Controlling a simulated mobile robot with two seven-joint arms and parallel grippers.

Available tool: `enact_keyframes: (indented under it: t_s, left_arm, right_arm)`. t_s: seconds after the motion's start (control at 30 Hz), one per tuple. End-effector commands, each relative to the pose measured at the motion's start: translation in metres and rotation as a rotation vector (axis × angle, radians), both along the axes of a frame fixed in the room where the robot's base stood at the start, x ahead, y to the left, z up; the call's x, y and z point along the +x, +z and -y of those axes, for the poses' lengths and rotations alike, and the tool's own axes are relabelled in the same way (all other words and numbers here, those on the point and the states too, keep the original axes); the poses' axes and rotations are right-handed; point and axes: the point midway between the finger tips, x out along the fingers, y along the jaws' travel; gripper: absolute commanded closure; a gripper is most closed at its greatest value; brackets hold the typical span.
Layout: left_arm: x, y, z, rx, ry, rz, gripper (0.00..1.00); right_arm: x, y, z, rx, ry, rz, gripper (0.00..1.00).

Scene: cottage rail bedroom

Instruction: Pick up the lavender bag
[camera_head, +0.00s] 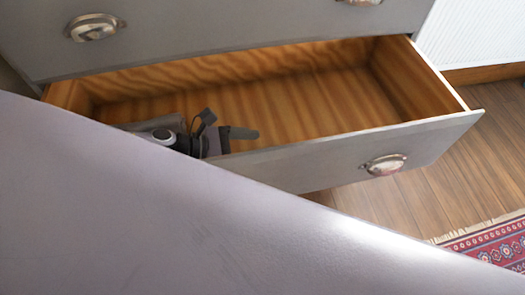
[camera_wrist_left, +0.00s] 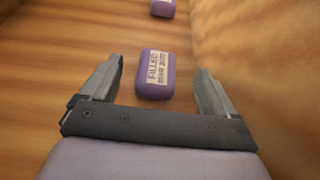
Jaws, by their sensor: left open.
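A small lavender bag (camera_wrist_left: 155,74) with a white printed label lies on the wooden drawer floor in the left wrist view. A second lavender piece (camera_wrist_left: 162,8) shows farther off at the top edge, partly cut off. My left gripper (camera_head: 226,126) is inside the open drawer (camera_head: 330,158), near its front panel. Its two fingers are spread wide, and in the left wrist view the gripper (camera_wrist_left: 160,70) has the nearer bag in the gap between them. I cannot tell whether the fingers touch it. No bag is visible in the head view. My right gripper is not in view.
Wooden drawer walls stand close around the left gripper; one wall (camera_wrist_left: 225,35) runs along the right in the wrist view. The drawer floor right of the gripper is clear in the head view. A patterned rug (camera_head: 495,243) lies on the wooden floor at the lower right.

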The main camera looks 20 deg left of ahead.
Motion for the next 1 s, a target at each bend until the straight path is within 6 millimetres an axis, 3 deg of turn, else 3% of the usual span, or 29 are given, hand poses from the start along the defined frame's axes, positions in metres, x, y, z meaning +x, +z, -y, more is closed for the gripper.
enact_keyframes:
  t_s: [0.63,0.97,1.0]
  left_arm:
    - [0.033,-0.031,0.048,0.001,-0.002,-0.002,0.11]
    - [0.036,-0.033,0.052,0.002,-0.001,-0.002,0.11]
    - [0.036,-0.033,0.052,0.002,-0.001,-0.002,0.24]
  right_arm:
    - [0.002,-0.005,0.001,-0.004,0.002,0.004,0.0]
    - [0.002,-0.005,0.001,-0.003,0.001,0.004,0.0]
    - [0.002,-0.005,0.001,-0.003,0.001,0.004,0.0]
